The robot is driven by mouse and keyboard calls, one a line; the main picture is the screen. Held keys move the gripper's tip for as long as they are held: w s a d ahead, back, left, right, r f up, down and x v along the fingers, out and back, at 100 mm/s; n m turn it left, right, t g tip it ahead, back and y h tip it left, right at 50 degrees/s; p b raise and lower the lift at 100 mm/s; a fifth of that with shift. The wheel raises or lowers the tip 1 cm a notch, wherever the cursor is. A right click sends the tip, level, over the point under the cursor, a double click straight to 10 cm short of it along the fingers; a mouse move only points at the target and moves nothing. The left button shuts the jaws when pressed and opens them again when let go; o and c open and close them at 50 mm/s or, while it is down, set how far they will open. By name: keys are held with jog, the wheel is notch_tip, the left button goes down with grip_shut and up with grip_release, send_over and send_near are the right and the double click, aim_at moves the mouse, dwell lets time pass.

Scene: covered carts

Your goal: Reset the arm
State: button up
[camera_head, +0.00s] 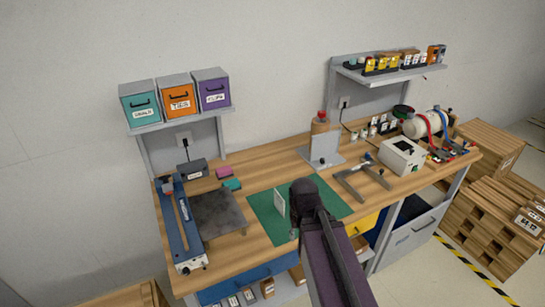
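My arm (329,258) reaches up from the bottom edge, right of centre, as a dark purple-grey link. It ends in a rounded dark joint (304,190) over the green mat (262,226) on the workbench. I cannot make out my gripper or its fingers; the arm may hide them. A small upright white panel (280,203) shows just left of the joint, above the mat. The arm hides part of the mat and of the bench's front edge.
The wooden workbench (262,160) holds a blue tool (180,225) at left and a white box device (402,156) at right. Teal (140,103), orange (176,100) and purple bins (211,88) sit on the left shelf. Wooden crates (488,215) stand at right.

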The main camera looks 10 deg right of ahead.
notch_tip(320, 180, down, 7)
jog(key=b, duration=0.6)
jog(key=shift+o, duration=0.2)
jog(key=shift+a, duration=0.1)
dwell(1.2)
